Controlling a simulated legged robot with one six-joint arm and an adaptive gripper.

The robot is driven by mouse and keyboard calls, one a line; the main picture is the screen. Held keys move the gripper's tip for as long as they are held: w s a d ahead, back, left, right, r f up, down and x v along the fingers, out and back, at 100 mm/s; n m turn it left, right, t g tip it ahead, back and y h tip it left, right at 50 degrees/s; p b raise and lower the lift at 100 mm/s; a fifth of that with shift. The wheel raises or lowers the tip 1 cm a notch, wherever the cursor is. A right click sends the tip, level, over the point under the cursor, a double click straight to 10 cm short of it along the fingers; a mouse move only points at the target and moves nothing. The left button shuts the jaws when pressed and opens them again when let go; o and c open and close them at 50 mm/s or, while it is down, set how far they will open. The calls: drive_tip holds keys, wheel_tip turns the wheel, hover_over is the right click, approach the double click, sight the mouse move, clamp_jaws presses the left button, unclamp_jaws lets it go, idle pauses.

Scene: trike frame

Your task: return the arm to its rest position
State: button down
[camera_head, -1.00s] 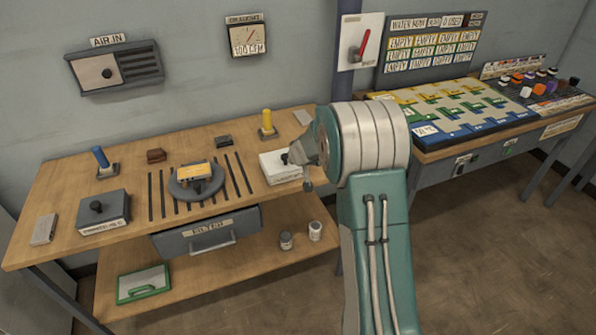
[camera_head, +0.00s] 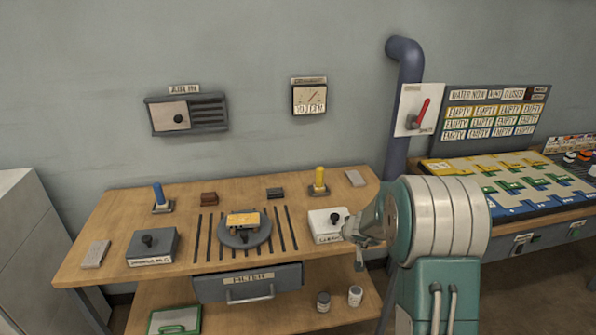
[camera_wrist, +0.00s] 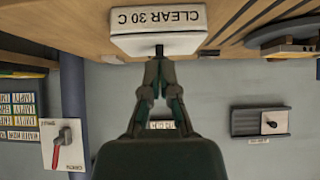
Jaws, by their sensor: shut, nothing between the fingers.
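My arm (camera_head: 440,220) rises at the right of the head view, folded in front of the workbench. My gripper shows in the wrist view (camera_wrist: 158,68), its two fingertips close together with nothing between them. The fingertips point at the dark knob of a white box (camera_wrist: 160,32) labelled "CLEAR 30 C". I cannot tell whether they touch the knob. In the head view the same white box (camera_head: 325,226) stands on the bench just left of my wrist, and the fingers are hard to make out there.
The wooden workbench (camera_head: 100,245) holds a grey knobbed box (camera_head: 152,248), a round turntable (camera_head: 243,235), and blue (camera_head: 159,196) and yellow (camera_head: 320,180) handles. A vertical pipe (camera_head: 408,110) and a red lever panel (camera_head: 418,108) stand behind my arm. A colored board (camera_head: 510,185) lies right.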

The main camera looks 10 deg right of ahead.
drive_tip(key=s+a+r+n+y, duration=0.1)
drive_tip(key=s+a+r+y, duration=0.1)
drive_tip(key=s+a+r, duration=0.6)
drive_tip(key=s+a+r+n+y, duration=0.1)
drive_tip(key=s+a+r+y, duration=0.1)
drive_tip(key=s+a+r, duration=0.7)
drive_tip(key=s+d+r+m+g+h, duration=0.1)
drive_tip(key=s+d+h, duration=0.1)
drive_tip(key=s, duration=0.8)
drive_tip(key=s+d+r+m+g+h, duration=0.1)
drive_tip(key=s+d+g+h, duration=0.1)
drive_tip(key=s, duration=0.8)
drive_tip(key=shift+s+d+r, duration=0.15)
drive_tip(key=shift+s+d, duration=0.15)
drive_tip(key=shift+d, duration=0.35)
